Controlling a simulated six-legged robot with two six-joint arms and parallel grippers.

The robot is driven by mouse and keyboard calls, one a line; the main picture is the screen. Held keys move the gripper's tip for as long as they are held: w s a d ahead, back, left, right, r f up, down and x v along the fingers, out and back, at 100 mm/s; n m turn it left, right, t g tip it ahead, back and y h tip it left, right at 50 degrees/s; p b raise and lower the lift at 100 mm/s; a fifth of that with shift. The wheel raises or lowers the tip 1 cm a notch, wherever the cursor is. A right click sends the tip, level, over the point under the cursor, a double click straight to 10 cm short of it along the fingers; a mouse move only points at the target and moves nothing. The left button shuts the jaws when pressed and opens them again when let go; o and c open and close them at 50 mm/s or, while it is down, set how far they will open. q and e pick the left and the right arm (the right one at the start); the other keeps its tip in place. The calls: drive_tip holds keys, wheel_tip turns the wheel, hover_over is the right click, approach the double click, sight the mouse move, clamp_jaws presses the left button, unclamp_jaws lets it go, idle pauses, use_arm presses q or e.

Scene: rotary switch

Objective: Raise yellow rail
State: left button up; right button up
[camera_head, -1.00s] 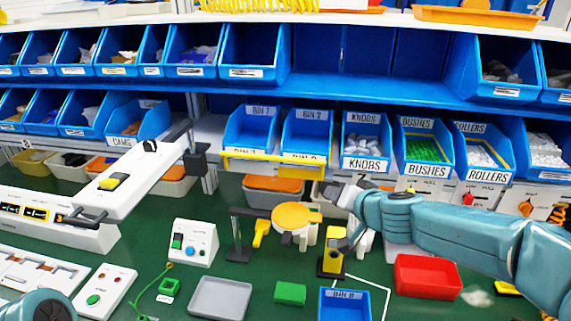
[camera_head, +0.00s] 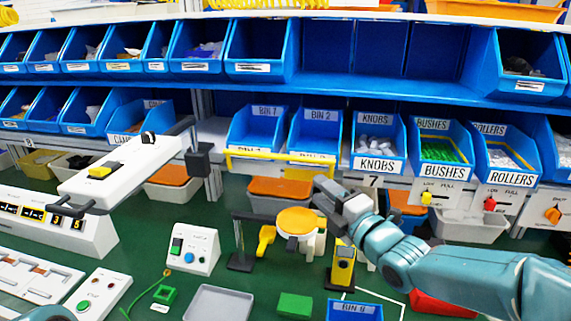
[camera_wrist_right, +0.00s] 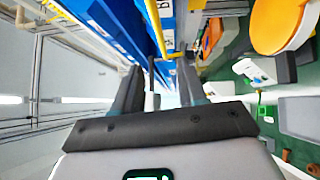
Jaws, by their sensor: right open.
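The yellow rail (camera_head: 280,159) is a thin horizontal bar in front of the lower blue bins, just left of the KNOBS bin. My right gripper (camera_head: 322,190) is just below the rail's right end, pointing up and to the left. In the right wrist view, the gripper (camera_wrist_right: 158,78) is open with nothing between its fingers. The yellow rail (camera_wrist_right: 157,28) shows there beyond the fingertips, roughly in line with the gap. Contact with the rail cannot be made out.
An orange round-topped stand (camera_head: 296,222) and a yellow-black device (camera_head: 342,265) stand on the green bench below my right gripper. The KNOBS bin (camera_head: 377,165) is right of the rail. A white lever arm (camera_head: 125,172) juts out at the left.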

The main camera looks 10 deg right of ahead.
sight(283, 159)
drive_tip(key=p+x, duration=0.5)
drive_tip(key=x, duration=0.9)
drive_tip(key=shift+r, duration=0.15)
drive_tip(key=shift+w+a, duration=0.2)
drive_tip(key=shift+w, duration=0.1)
